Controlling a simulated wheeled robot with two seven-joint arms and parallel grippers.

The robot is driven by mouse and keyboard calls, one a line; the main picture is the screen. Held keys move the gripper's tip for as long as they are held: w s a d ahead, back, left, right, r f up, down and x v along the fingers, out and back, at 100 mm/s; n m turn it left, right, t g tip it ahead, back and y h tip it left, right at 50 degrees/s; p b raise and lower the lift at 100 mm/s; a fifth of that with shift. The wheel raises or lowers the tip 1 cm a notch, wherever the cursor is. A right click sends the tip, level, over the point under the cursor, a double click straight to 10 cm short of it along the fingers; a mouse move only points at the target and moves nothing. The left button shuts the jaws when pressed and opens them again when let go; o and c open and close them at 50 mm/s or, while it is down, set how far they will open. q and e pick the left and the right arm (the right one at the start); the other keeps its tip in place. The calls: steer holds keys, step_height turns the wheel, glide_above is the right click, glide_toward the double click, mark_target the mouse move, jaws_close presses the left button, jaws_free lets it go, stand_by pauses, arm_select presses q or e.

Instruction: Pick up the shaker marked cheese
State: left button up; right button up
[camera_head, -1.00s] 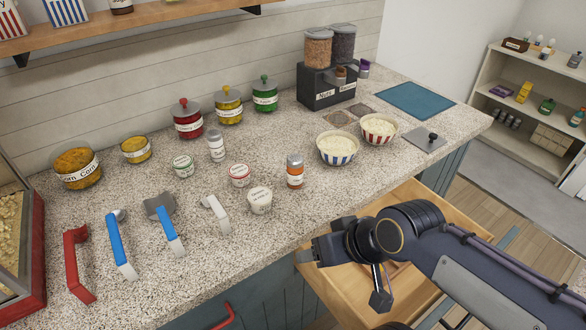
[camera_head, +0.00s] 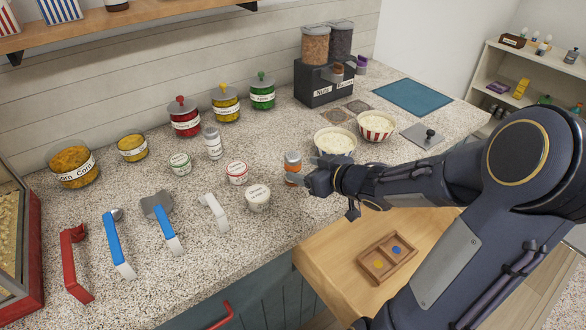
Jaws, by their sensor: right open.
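An orange shaker (camera_head: 292,166) with a grey lid stands upright on the speckled counter. A white shaker (camera_head: 213,146) with a grey lid stands further left and back. The lettering on both is too small to read, so I cannot tell from it which is marked cheese. My right gripper (camera_head: 304,181) is open, just right of the orange shaker and low over the counter. It hides part of the shaker's lower right side. I cannot tell whether it touches. My left gripper is out of view.
Small white tubs (camera_head: 257,198) stand close left of the orange shaker. Popcorn bowls (camera_head: 375,127) stand behind my right gripper. Scoops (camera_head: 118,246) lie at the front left. An open drawer below holds a wooden tray (camera_head: 388,254) with a yellow and a blue disc.

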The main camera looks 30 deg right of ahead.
mark_target(288, 163)
steer(key=b+x, duration=0.2)
steer(key=x, duration=0.4)
steer(key=shift+w+f, duration=0.15)
steer(key=shift+w, duration=0.15)
steer(key=shift+w+a+f+b, duration=0.15)
steer(key=shift+w+b, duration=0.2)
steer(key=shift+w, duration=0.15)
steer(key=c, duration=1.1)
